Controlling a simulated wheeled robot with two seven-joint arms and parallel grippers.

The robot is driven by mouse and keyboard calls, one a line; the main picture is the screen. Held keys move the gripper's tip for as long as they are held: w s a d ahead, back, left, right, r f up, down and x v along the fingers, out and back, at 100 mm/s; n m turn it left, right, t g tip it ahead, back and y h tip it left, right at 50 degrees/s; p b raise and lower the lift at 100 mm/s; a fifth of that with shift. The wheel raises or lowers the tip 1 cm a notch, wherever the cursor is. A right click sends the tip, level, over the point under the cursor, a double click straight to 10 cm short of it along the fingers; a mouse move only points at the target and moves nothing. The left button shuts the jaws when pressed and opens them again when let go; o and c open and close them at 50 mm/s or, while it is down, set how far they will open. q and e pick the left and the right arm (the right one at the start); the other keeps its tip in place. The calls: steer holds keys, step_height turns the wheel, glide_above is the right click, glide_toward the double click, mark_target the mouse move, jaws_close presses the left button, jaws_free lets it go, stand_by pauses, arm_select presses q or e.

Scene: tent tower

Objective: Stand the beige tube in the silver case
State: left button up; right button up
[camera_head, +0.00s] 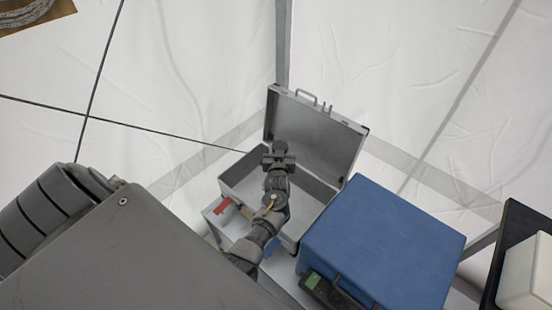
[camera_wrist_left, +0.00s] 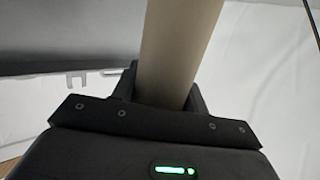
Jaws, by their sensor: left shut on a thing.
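The silver case (camera_head: 318,140) stands open in the head view, its lid raised at the back. My left gripper (camera_head: 278,158) is over the case's open interior, in front of the lid. In the left wrist view the beige tube (camera_wrist_left: 176,50) sits between the fingers of my left gripper (camera_wrist_left: 165,95), which is shut on it. The tube runs out of the top of that view, so its far end is hidden. I cannot make out the tube in the head view, nor tell whether it touches the case floor. My right gripper is not in view.
A blue case (camera_head: 385,240) stands close to the right of the silver case. A white box (camera_head: 527,272) sits on a black tray at the far right. A small red item (camera_head: 222,206) lies by the silver case's front left. White tent walls rise behind.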

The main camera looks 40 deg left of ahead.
arm_select(q)
steer(key=shift+n+g+y, duration=0.5)
steer(key=shift+n+y, duration=0.1)
steer(key=shift+y, duration=0.1)
steer(key=f, duration=0.5)
steer(key=f+p, duration=0.1)
steer(key=f, duration=0.1)
steer(key=shift+s+d+f, duration=0.25)
steer(key=shift+s+f, duration=0.05)
steer(key=shift+f, duration=0.1)
steer(key=shift+s+d+f, duration=0.2)
steer(key=shift+d+f, duration=0.1)
steer(key=shift+f, duration=0.25)
steer(key=w+a+f+b, duration=0.5)
steer(key=a+f+b, duration=0.4)
steer(key=a+b, duration=0.3)
steer(key=shift+b, duration=0.3)
steer(key=shift+a, duration=0.15)
